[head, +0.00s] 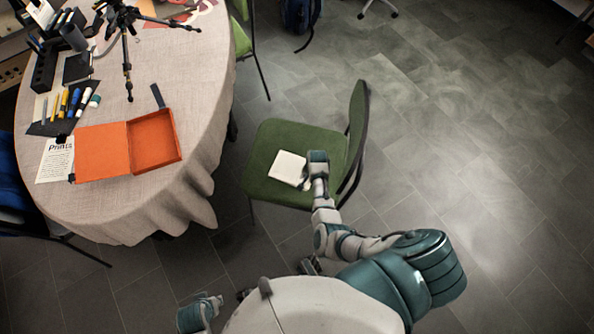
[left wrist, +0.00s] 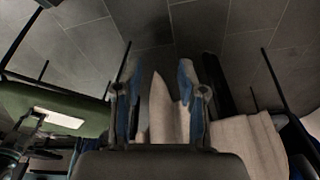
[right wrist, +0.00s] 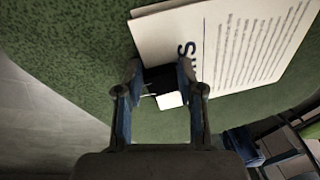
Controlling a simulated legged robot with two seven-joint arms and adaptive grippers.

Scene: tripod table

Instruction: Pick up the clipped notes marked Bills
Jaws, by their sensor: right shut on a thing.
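The clipped notes (head: 287,168), a white sheet stack, lie on the green chair seat in the head view. The right wrist view shows printed lines on the notes (right wrist: 245,40) and the end of a blue title, an "s"; the rest of the title is out of view. My right gripper (right wrist: 158,78) is shut on the notes at their black clip (right wrist: 158,82), low over the seat; it also shows in the head view (head: 306,184). My left gripper (left wrist: 158,75) is open and empty, low beside the table; its arm shows at the bottom of the head view.
The green chair (head: 268,135) has its backrest right of my right gripper. The cloth-covered table (head: 200,95) carries an open orange box (head: 103,150), a sheet marked Prints (head: 55,165), pens and a tripod (head: 126,65). Open tile floor lies at the right.

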